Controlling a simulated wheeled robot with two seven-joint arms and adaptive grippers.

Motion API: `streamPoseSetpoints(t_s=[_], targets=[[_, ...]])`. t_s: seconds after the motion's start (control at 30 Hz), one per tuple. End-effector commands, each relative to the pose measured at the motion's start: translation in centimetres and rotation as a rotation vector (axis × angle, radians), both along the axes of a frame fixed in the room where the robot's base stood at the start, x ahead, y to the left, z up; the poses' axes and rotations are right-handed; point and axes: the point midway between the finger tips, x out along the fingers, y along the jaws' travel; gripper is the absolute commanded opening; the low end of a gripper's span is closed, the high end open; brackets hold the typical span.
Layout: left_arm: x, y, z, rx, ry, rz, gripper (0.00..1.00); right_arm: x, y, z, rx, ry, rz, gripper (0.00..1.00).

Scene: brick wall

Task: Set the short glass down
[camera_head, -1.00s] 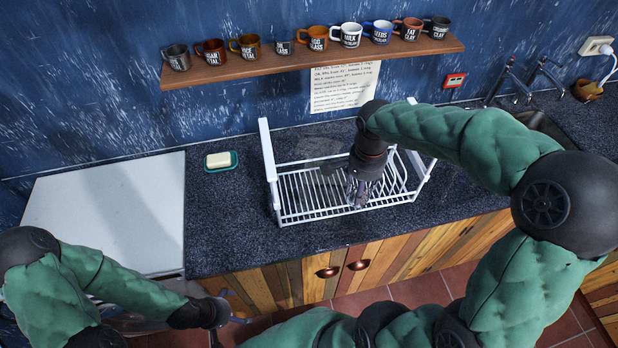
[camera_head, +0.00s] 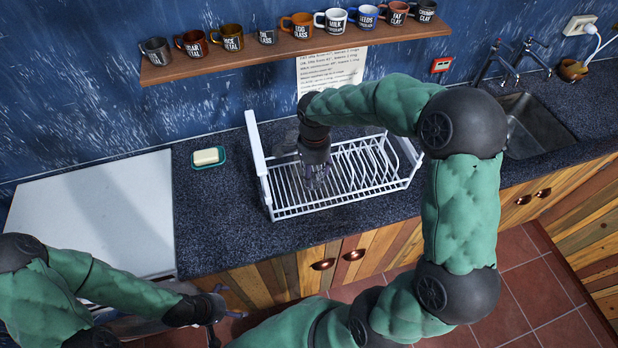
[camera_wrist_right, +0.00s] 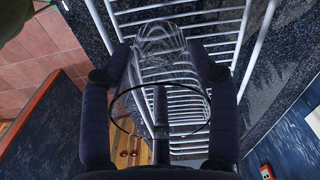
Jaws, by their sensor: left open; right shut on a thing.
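The short glass (camera_wrist_right: 160,118) is clear and sits between the fingers of my right gripper (camera_wrist_right: 160,62) in the right wrist view, its round rim toward the camera. In the head view my right gripper (camera_head: 317,180) points down over the left part of the white dish rack (camera_head: 256,155), and the glass is mostly hidden by the fingers. The rack's wire bars also show behind the glass in the wrist view. I cannot tell whether the glass touches the bars. My left gripper (camera_head: 216,304) is open and empty, low in front of the counter.
A soap dish (camera_head: 208,158) with soap lies left of the rack. A white panel (camera_head: 95,215) covers the counter's left part. A shelf (camera_head: 290,50) with several mugs hangs above. The sink (camera_head: 535,125) is at the right.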

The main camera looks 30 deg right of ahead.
Motion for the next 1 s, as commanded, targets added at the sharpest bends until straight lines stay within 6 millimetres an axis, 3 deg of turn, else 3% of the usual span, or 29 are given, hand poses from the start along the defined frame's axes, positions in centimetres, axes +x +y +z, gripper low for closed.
streamPoseSetpoints(t_s=[0.27,0.53,0.93,0.97,1.0], targets=[[0.0,0.0,-0.3,0.000,0.000,0.000,1.00,1.1,0.6,-1.5,-0.001,0.000,0.002,0.15],[0.0,0.0,-0.9,0.000,0.000,0.000,1.00,1.4,0.7,-4.8,0.000,-0.001,0.001,0.15],[0.0,0.0,-1.3,0.000,0.000,0.000,1.00,1.4,0.7,-5.2,-0.001,-0.002,0.001,0.15],[0.0,0.0,-1.3,0.000,0.000,0.000,1.00,1.4,0.7,-5.2,0.000,-0.001,0.001,0.66],[0.0,0.0,-1.2,0.000,0.000,0.000,1.00,1.4,0.7,-5.2,0.000,-0.001,0.001,0.77]])
